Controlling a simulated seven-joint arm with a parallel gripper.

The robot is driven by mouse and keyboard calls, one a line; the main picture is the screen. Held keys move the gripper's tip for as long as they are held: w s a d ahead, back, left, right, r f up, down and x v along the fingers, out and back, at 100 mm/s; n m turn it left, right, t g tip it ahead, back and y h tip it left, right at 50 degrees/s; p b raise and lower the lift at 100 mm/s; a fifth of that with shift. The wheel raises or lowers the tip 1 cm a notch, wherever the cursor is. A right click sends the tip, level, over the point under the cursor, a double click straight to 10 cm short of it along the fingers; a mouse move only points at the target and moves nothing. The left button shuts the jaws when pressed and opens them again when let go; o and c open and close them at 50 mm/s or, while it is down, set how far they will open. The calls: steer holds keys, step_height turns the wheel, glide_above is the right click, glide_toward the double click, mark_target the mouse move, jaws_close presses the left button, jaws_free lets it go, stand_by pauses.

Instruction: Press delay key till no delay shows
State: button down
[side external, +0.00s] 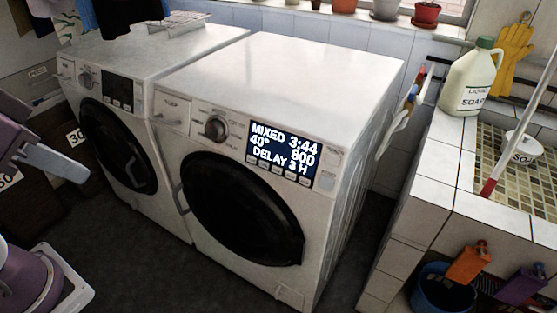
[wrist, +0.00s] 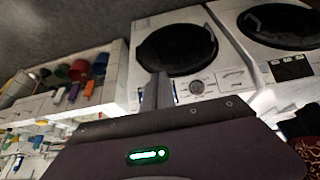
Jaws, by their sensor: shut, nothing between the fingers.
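The right washing machine (side external: 285,150) is white with a round black door. Its lit display (side external: 283,154) reads MIXED 3:44, 40°, 800 and DELAY 3 H. A row of small keys (side external: 279,170) runs along the display's lower edge; their labels are too small to read, so I cannot tell which is the delay key. My gripper (side external: 84,180) is at the left edge of the side view, shut and empty, well apart from this machine. In the wrist view the picture is turned over; my shut fingers (wrist: 160,90) overlap the panel beside the dial (wrist: 196,86) and partly hide the display.
A second washing machine (side external: 110,110) stands at the left with a dark display. A tiled sink counter (side external: 440,190) with a soap jug (side external: 474,78) is at the right. A blue bucket (side external: 440,290) is below it. The floor before the machines is open.

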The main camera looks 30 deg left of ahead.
steer(key=w+a+f+m+t, duration=0.1)
steer(key=w+f+m+t, duration=0.2)
steer(key=w, duration=1.1)
steer(key=w+f+m+t, duration=0.1)
steer(key=w+f+m, duration=0.35)
steer(key=w, duration=1.05)
steer(key=w+d+f+m+t+h, duration=0.1)
steer(key=w+d+f+m+h, duration=0.45)
steer(key=f, duration=0.35)
steer(key=s+d+f+t+h, duration=0.1)
steer(key=s+d+f+h, duration=0.5)
steer(key=f, duration=0.2)
steer(key=shift+s+d+f+m, duration=0.15)
steer(key=shift+s+f+m, duration=0.15)
steer(key=shift+s+f, duration=0.1)
steer(key=shift+w+h, duration=0.1)
steer(key=shift+h, duration=0.15)
